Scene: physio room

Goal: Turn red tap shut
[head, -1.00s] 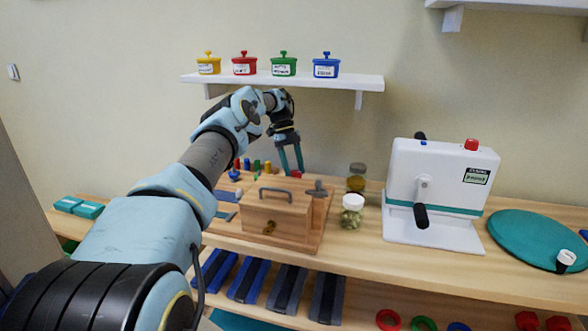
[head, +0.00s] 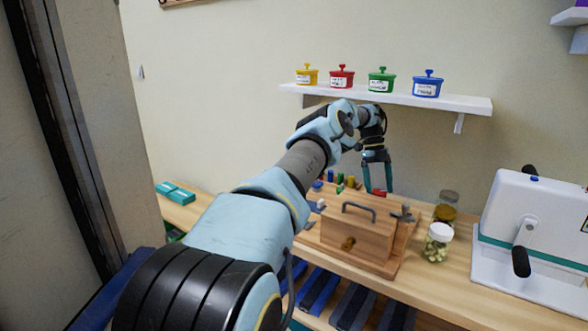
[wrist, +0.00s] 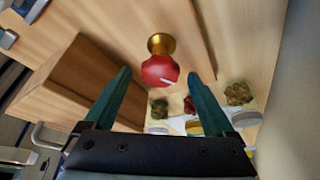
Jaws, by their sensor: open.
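The red tap (wrist: 160,70) has a round red knob with a pale mark and a brass base, fixed to a wooden board. In the head view only a bit of its red (head: 379,192) shows behind the wooden box. My gripper (wrist: 159,78) is open, and its two teal fingers appear on either side of the knob in the wrist view. Whether they touch it I cannot tell. In the head view my gripper (head: 378,189) points down behind the box, its fingertips near the red.
A wooden box (head: 357,235) with a grey handle stands just in front. Glass jars (head: 438,243) stand to its right, beside a white crank machine (head: 530,230). Small coloured pegs (head: 340,182) are at its left. A shelf (head: 400,97) with coloured pots hangs above the arm.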

